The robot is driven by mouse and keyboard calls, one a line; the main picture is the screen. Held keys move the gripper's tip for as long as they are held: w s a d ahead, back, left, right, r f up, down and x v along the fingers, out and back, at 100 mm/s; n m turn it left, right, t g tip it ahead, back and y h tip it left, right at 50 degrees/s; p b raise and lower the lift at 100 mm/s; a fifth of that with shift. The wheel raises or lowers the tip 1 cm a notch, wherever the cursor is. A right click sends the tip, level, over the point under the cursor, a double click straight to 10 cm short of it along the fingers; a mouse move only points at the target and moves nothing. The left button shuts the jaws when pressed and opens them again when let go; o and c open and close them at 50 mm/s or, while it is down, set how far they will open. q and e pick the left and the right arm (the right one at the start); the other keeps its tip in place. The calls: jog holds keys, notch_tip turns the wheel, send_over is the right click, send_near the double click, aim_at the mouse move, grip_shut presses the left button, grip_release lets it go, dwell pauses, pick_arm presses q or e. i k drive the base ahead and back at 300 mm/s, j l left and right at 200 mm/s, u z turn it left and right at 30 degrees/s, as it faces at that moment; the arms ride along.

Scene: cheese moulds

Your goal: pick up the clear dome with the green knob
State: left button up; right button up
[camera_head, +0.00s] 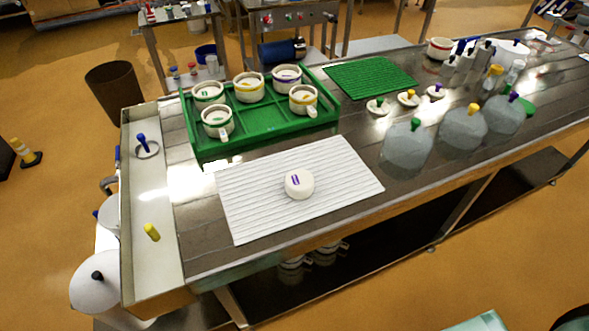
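The clear dome with the green knob (407,150) stands upright on the metal table, right of the white ribbed mat and near the table's front edge. Its green knob (415,123) points up. A clear dome with a yellow knob (463,130) stands just right of it. A third clear dome (503,115) with a purple knob stands further right. In this view the green-knobbed dome and its neighbour look close together; I cannot tell whether they touch. Neither of my grippers is in view.
Small lids with green (378,108), yellow and purple knobs lie behind the domes. A green mat (368,76) lies further back. A green tray (262,137) holds several white moulds. A white cheese (299,184) sits on the ribbed mat (245,208). Bottles crowd the right.

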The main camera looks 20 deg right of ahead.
aim_at(409, 145)
jog(key=z, duration=1.35)
